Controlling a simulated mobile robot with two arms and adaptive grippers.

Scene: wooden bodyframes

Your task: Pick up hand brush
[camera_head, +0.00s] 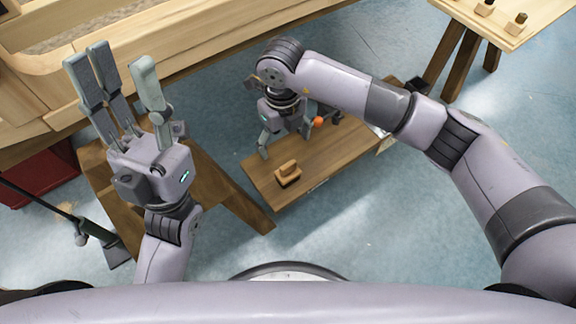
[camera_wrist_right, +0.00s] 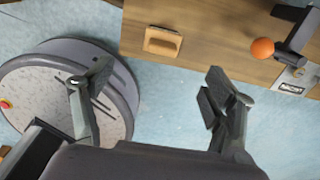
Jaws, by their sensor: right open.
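The hand brush appears to be a small wooden block with a raised grip (camera_head: 287,174), lying on a low wooden bench (camera_head: 340,150). It also shows in the right wrist view (camera_wrist_right: 162,41), near the bench edge at the top. My right gripper (camera_head: 284,140) is open and empty, above the bench's far side and apart from the block. In the right wrist view its fingers (camera_wrist_right: 148,85) are spread wide, with blue floor between them and the block beyond. My left gripper (camera_head: 118,75) is raised at the left, fingers spread and empty, far from the block.
An orange ball-like knob (camera_head: 318,121) is on the low bench beside my right gripper. A large wooden frame (camera_head: 130,50) fills the upper left. A wooden trestle (camera_head: 215,190) stands under my left gripper. A table (camera_head: 510,25) with small blocks is at upper right. Blue floor (camera_head: 400,215) is clear.

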